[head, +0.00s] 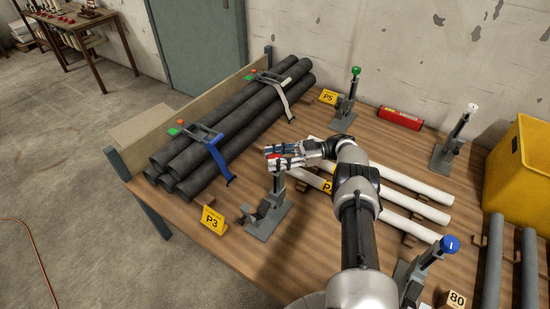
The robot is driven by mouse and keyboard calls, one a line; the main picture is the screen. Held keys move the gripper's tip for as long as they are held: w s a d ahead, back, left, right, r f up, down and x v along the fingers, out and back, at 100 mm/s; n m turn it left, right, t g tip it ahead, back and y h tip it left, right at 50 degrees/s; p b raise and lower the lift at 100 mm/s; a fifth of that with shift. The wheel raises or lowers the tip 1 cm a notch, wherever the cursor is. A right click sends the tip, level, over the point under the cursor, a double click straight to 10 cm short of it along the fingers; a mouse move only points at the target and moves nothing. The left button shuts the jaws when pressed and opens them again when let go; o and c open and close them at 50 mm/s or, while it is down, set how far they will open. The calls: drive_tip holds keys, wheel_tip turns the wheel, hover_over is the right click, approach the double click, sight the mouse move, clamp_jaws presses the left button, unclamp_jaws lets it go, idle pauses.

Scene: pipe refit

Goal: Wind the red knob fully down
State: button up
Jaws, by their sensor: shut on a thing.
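The red knob (274,158) tops the upright screw of a grey clamp stand (266,212) near the middle of the table. Only a little red shows between my fingers. My gripper (272,160) is at the knob and shut on it, reaching in from the right. The stand is upright, behind and right of the yellow P3 sign (214,220). The fingers hide most of the knob, and how far the screw is down cannot be told.
Other clamp stands have a green knob (355,71), a white knob (473,108) and a blue knob (450,243). Strapped black pipes (230,125) lie left. White pipes (410,184) lie under my arm. A yellow bin (520,165) stands right. Bare wood lies in front of the stand.

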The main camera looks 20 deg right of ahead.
drive_tip(key=shift+w+r+g, duration=0.1)
drive_tip(key=shift+r+g, duration=0.1)
drive_tip(key=shift+g, duration=0.1)
idle(0.4)
drive_tip(key=o, duration=1.1)
drive_tip(key=shift+f, duration=0.15)
wheel_tip(320, 180, up, 10)
